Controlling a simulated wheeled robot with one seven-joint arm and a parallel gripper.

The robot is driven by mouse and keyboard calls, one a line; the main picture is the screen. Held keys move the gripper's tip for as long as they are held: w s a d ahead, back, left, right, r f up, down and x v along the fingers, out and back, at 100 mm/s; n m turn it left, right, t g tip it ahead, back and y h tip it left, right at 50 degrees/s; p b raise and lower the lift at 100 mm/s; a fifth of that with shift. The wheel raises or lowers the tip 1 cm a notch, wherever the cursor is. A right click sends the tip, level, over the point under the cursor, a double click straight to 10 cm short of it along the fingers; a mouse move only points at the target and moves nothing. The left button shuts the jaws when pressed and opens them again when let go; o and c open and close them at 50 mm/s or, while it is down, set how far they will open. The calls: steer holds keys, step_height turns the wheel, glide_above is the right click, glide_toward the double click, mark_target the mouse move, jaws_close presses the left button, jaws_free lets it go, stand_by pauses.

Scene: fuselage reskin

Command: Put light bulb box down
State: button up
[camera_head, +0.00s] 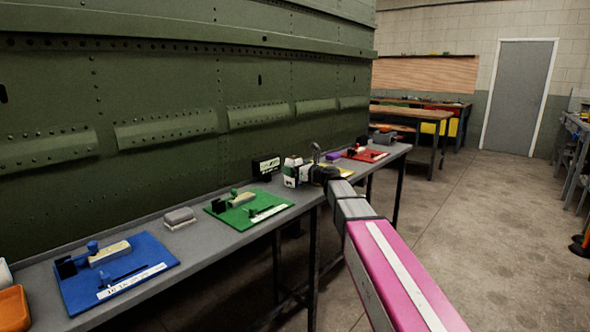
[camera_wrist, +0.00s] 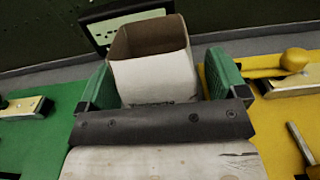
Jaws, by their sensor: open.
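The light bulb box (camera_wrist: 152,75) is a white carton with an open top and a brown inside, seen in the wrist view. It is upright between the two green fingers of my gripper (camera_wrist: 161,84). The fingers are open, one on each side of the box, and close to its walls. The box's lower part is hidden behind my gripper's dark front edge, so I cannot tell whether it touches the table. In the head view my gripper (camera_head: 291,174) is over the grey workbench (camera_head: 190,237), between the green mat and the yellow mat.
A black box with a white label (camera_head: 266,167) stands just behind. The green mat (camera_head: 224,212) and yellow mat (camera_wrist: 275,115) with tools flank the spot. A blue mat (camera_head: 125,265), a grey block (camera_head: 179,217) and a red mat (camera_head: 372,156) are along the bench. A green fuselage wall (camera_head: 180,95) rises behind.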

steer(key=shift+r, duration=0.15)
steer(key=v, duration=1.1)
steer(key=shift+s+d, duration=0.15)
steer(key=shift+s, duration=0.1)
steer(key=shift+o, duration=0.4)
steer(key=shift+w+a, duration=0.4)
steer(key=shift+w, duration=0.1)
steer(key=shift+x, duration=5.45)
steer(key=c, duration=1.1)
steer(key=shift+o, duration=0.2)
